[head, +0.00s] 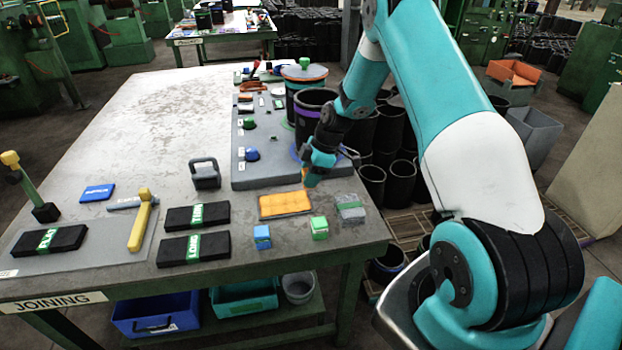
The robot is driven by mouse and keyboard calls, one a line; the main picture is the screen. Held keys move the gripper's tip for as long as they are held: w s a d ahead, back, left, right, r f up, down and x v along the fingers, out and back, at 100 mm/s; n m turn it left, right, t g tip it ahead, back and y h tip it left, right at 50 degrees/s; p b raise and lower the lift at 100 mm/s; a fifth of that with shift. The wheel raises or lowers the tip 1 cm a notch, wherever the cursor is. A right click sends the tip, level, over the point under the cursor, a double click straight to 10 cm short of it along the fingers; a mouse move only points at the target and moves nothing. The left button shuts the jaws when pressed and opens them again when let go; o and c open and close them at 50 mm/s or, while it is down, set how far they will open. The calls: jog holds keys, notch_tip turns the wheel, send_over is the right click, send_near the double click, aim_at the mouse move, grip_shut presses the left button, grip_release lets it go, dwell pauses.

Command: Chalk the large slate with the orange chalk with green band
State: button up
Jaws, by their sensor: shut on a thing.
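My gripper (309,181) points down above the right part of the table, just behind and right of a flat panel (285,205). The panel has an orange face and a thin dark rim; it looks like the large slate, its face covered in orange. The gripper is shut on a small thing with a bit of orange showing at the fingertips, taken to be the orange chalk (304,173). Its green band cannot be made out. The fingers hide most of it, and I cannot tell whether it touches anything.
Near the panel are a blue block (262,237), a green block (320,228) and a grey block with a green band (350,208). Black green-banded bars (193,248) lie left. The table's left-rear area is clear.

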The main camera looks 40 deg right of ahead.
jog(key=shift+a+r+p, duration=0.1)
jog(key=shift+r+p, duration=0.75)
jog(key=shift+r, duration=0.9)
jog(key=shift+a, duration=0.1)
